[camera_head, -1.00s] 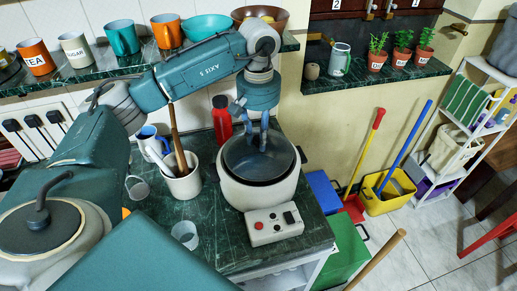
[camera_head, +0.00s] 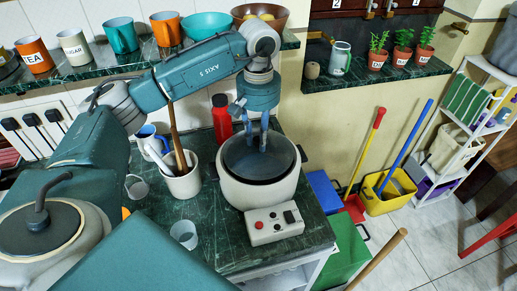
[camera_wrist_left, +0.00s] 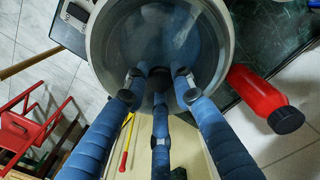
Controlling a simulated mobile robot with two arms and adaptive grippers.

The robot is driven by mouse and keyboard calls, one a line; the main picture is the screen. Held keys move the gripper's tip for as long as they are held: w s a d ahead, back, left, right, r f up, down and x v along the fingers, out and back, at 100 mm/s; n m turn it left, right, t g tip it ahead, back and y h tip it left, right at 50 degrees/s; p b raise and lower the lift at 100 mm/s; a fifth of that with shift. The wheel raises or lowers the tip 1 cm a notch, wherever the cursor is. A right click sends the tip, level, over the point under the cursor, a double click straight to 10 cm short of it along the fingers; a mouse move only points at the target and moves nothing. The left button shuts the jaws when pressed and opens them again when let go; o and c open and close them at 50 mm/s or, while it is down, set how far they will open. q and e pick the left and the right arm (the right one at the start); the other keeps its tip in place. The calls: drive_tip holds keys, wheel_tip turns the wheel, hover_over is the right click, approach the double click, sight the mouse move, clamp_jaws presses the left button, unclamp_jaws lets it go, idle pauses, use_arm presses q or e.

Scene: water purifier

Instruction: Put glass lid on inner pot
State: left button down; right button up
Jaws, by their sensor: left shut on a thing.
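The inner pot (camera_head: 232,176) sits in a white round cooker body on the green counter. The round, dark, see-through glass lid (camera_head: 246,161) lies at the pot's mouth, inside its pale rim; I cannot tell whether it rests there or is held just above. My left gripper (camera_head: 262,146) points down over the lid's middle. In the left wrist view its blue fingers (camera_wrist_left: 160,82) are closed around the dark knob at the centre of the glass lid (camera_wrist_left: 190,35), with the pot's rim around it. My right gripper is not in view.
A control box (camera_head: 272,224) is at the cooker's front. A red bottle (camera_head: 222,120) stands behind it, and a utensil crock (camera_head: 182,184) and a small glass (camera_head: 185,234) stand to its left. The floor lies right of the counter.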

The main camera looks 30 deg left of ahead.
sight(258, 139)
use_arm(q)
drive_tip(key=c, duration=0.9)
unclamp_jaws()
drive_tip(key=shift+r, duration=0.15)
drive_tip(key=shift+r+p, duration=2.25)
drive_tip(key=shift+r, duration=1.15)
